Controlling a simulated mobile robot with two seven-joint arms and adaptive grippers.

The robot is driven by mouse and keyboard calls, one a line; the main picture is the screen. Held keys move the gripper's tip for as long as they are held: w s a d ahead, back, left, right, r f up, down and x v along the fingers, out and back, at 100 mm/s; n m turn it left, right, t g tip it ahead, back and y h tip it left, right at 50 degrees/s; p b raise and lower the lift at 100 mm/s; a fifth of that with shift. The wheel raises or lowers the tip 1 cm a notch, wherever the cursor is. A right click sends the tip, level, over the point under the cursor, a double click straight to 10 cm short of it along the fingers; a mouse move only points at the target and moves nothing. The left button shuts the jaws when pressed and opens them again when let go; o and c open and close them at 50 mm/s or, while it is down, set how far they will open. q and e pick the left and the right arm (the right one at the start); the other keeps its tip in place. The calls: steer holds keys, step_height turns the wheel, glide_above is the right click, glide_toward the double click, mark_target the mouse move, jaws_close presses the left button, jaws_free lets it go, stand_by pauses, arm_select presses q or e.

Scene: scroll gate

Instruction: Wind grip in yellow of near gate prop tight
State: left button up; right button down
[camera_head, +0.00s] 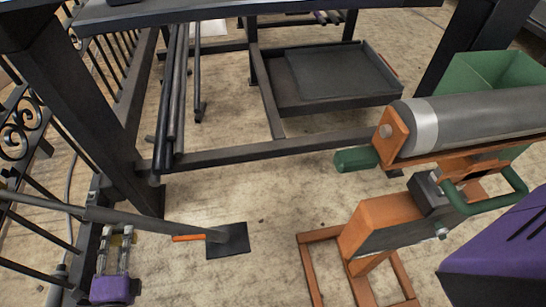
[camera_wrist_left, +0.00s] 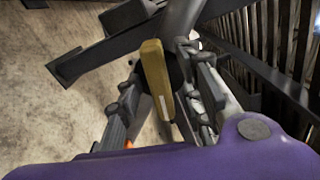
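The yellow grip (camera_wrist_left: 156,75) is a flat bar at the end of a grey prop pole (camera_wrist_left: 182,22) in the left wrist view. In the head view a small yellow part (camera_head: 116,241) shows among my fingers, partly hidden. My left gripper (camera_head: 117,236) is at the lower left, near the pole. In the left wrist view its fingers stand either side of the yellow grip, with gaps visible. The prop (camera_head: 150,221) slopes down to a dark square foot plate (camera_head: 234,241), with an orange handle (camera_head: 188,238) beside it. The right gripper's fingers are not seen.
A dark steel table frame (camera_head: 270,151) with a tray (camera_head: 340,80) stands behind. Black railings (camera_head: 35,240) are close to the left gripper. An orange stand (camera_head: 385,222) holding a grey roller (camera_head: 480,118) is at the right. The floor between is mostly clear.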

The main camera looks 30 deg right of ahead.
arm_select(q)
jaws_close()
steer(key=shift+n+p, duration=0.3)
steer(key=shift+n, duration=0.8)
